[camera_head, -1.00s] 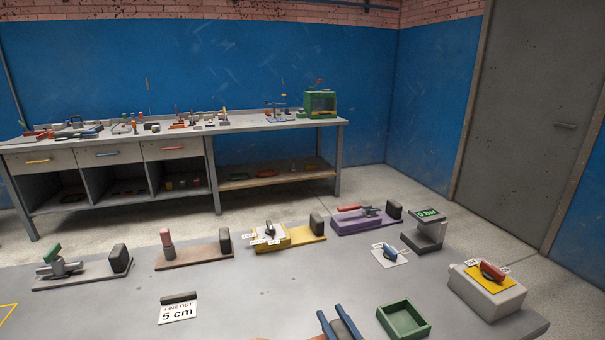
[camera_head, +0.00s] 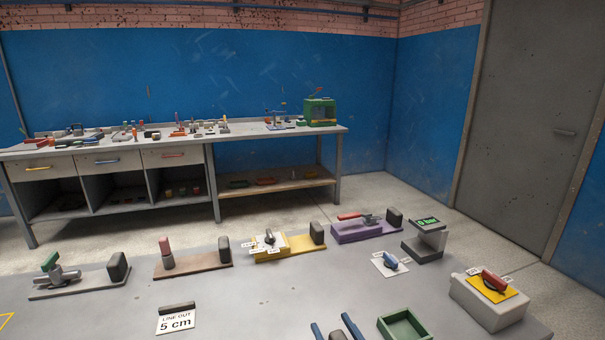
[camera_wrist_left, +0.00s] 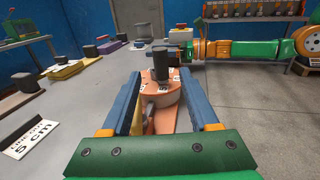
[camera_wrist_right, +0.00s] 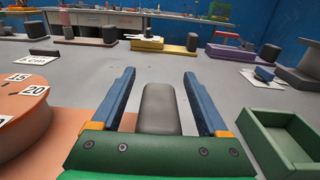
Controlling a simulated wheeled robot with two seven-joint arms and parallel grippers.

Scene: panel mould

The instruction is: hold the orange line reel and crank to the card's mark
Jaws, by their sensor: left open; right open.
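The orange line reel (camera_wrist_left: 168,93) is a round drum with white number tags on an orange base. It lies between and beyond the open fingers of my left gripper (camera_wrist_left: 167,103); I see no grip on it. A dark upright piece (camera_wrist_left: 160,66) stands at the reel; a grey lever (camera_wrist_left: 148,113) shows nearer. In the right wrist view the reel (camera_wrist_right: 22,112) is at left, with tags 15 and 20. My right gripper (camera_wrist_right: 160,100) is open around a dark rounded block (camera_wrist_right: 159,108), with gaps both sides. The card (camera_head: 176,322) reads "LINE OUT 5 cm".
A green tray (camera_head: 404,325) lies right of my right gripper. A box with a red handle (camera_head: 490,300), a blue knob plate (camera_head: 390,263) and a gauge stand (camera_head: 427,240) are farther right. Several lever fixtures line the table's far edge.

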